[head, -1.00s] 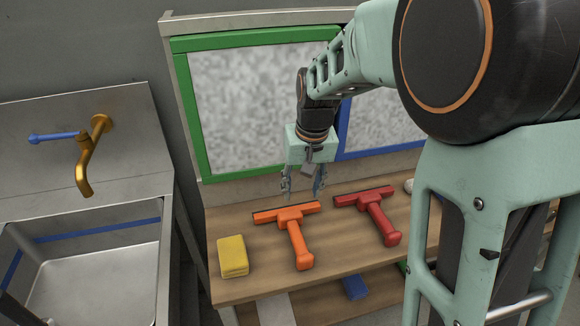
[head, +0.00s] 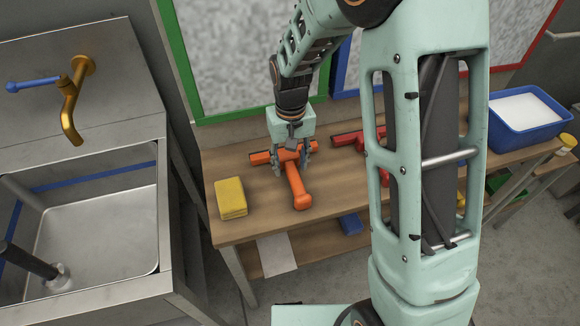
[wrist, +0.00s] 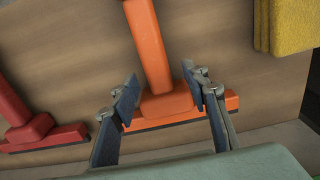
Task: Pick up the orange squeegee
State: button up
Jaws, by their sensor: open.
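The orange squeegee (head: 298,187) lies flat on the wooden bench, its handle toward the front and its head toward the wall. My gripper (head: 292,168) is over its head end, pointing down. In the wrist view my gripper (wrist: 160,92) is open, with one finger on each side of the orange squeegee (wrist: 152,50) where the handle widens into the head. I cannot tell whether the fingers touch it. In the head view my gripper partly hides the squeegee's head.
A red squeegee (head: 346,139) lies to the right, partly hidden by my arm. A sink (head: 100,240) stands left of the bench. A blue tub (head: 525,122) stands at the far right.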

jog(key=shift+f, duration=0.9)
jog(key=shift+c, duration=0.3)
grip_shut()
jog(key=shift+r, duration=0.15)
